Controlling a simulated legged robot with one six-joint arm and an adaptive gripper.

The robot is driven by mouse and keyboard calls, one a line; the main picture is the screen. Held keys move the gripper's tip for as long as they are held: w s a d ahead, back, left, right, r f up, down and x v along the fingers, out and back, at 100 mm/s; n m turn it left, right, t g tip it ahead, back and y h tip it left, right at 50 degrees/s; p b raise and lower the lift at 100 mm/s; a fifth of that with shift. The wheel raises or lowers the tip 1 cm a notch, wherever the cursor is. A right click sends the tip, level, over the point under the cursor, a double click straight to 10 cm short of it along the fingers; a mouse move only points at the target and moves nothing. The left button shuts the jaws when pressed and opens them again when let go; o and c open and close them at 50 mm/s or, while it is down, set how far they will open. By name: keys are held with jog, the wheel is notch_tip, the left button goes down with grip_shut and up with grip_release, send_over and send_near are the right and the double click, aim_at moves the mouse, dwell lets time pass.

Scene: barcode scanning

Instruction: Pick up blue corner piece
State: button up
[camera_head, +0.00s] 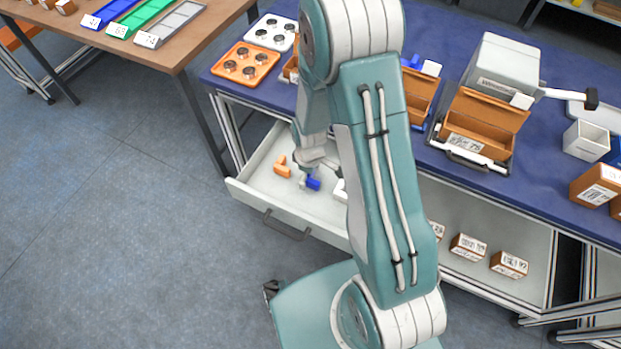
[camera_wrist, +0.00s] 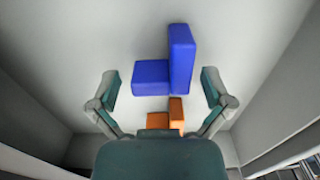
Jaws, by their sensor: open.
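The blue corner piece (camera_wrist: 180,60) lies on the light floor of an open drawer, and it also shows in the head view (camera_head: 314,184). It is L-shaped, with a longer upright arm at right and a short block at left in the wrist view. My gripper (camera_wrist: 160,92) is open and empty, its fingers spread to either side. The blue piece sits just beyond the fingertips, with no visible contact. An orange corner piece (camera_wrist: 176,112) lies nearer my palm, partly hidden by the gripper body. The orange piece also shows in the head view (camera_head: 282,167).
The drawer (camera_head: 251,194) is pulled out under a blue-topped table (camera_head: 450,180), and its walls stand close around my gripper. A small white piece (camera_head: 341,190) lies in the drawer, mostly hidden by my arm. Boxes stand on the table and lower shelf.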

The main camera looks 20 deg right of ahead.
jog(key=c, duration=0.8)
